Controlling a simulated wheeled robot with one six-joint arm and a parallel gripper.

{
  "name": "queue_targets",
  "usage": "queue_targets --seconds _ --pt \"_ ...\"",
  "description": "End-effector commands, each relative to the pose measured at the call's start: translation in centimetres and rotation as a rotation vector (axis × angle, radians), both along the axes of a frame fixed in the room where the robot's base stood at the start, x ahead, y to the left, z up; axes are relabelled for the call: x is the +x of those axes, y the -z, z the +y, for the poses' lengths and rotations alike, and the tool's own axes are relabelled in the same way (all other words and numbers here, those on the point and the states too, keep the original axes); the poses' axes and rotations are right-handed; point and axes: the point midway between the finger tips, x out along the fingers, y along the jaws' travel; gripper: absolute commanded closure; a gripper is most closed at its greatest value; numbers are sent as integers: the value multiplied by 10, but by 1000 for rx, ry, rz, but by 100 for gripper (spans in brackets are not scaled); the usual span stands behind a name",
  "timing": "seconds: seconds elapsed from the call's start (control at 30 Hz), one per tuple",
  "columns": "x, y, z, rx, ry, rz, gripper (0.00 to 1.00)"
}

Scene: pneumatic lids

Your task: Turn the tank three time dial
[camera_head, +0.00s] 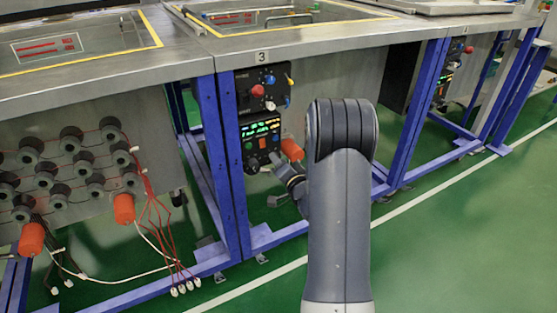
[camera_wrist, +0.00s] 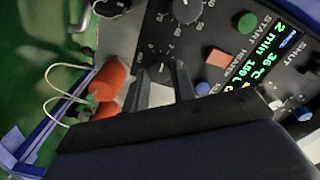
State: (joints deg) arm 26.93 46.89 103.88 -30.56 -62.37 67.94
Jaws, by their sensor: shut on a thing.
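Under the tank marked 3 (camera_head: 262,57), a black control panel (camera_head: 246,133) with a lit display hangs in the blue frame. In the head view my gripper (camera_head: 275,160) reaches the panel's lower right part, and the dial there is mostly hidden. In the wrist view the two dark fingers of my gripper (camera_wrist: 161,78) stand on either side of a black dial (camera_wrist: 160,72) with numbers printed round it. The fingers are shut on this dial. A second numbered dial (camera_wrist: 187,9) sits above it, free. I cannot read the labels of the dials.
Orange cylinders (camera_wrist: 108,80) stand close at the left. A knob box (camera_head: 257,93) is above the panel. Green floor lies in front.

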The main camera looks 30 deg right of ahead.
Motion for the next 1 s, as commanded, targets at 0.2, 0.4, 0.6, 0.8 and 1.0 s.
queue_targets --seconds 0.2,0.4,0.6,0.8,1.0 --pt "0 -2 -1 206 2 8 98" --pt "0 -3 -1 396 2 15 98" --pt "0 -3 -1 586 1 20 98" --pt "0 -2 -1 773 2 28 98" --pt "0 -2 -2 938 1 31 98"
